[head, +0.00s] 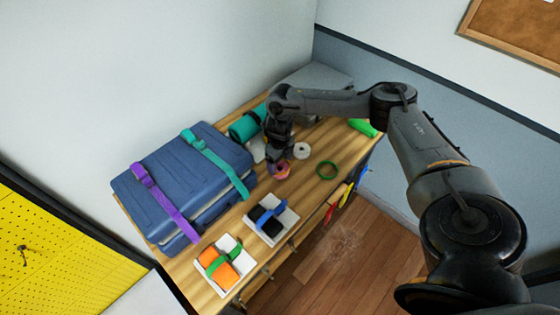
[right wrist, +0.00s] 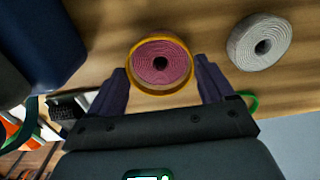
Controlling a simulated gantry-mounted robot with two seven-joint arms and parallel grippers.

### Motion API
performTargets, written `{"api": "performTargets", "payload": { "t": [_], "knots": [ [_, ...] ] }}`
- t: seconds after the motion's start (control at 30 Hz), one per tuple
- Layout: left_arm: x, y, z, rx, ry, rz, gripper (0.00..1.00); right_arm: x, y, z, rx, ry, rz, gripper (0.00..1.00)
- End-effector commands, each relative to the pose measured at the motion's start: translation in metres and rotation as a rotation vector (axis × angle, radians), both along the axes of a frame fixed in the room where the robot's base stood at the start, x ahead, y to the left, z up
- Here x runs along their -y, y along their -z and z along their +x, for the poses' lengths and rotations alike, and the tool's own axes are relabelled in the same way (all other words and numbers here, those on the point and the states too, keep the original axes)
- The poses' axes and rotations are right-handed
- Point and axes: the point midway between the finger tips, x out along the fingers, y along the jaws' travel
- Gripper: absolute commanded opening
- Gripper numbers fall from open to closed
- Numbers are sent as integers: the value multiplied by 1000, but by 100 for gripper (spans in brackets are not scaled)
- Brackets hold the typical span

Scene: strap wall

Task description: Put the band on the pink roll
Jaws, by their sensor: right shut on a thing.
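The pink roll (right wrist: 163,62) stands on the wooden table, seen from above in the right wrist view; it also shows in the head view (head: 281,172). The orange-yellow band (right wrist: 162,93) makes a ring around the roll's outline in the right wrist view. How far down the roll it sits I cannot tell. My right gripper (right wrist: 163,85) has one finger on each side of the band and is shut on it. In the head view this gripper (head: 279,158) points down at the roll and partly hides it. My left gripper is not in view.
A white-grey roll (head: 302,150) and a green ring (head: 327,170) lie close by on the right. A blue suitcase (head: 165,180) with purple and teal straps fills the left. Two white trays with strapped items, one an orange bundle (head: 222,272), lie along the table's front.

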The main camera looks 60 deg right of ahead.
Motion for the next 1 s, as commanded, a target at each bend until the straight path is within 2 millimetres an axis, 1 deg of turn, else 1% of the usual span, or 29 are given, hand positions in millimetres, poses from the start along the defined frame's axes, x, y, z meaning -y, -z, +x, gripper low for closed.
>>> {"api": "performTargets", "payload": {
  "t": [0.43, 1.0],
  "knots": [
    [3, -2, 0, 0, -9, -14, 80, 0, 1, 0, 0, 0, 0, 54],
    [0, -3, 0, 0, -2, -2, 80, 0, 5, 0, 0, 1, 0, 54]
  ]
}}
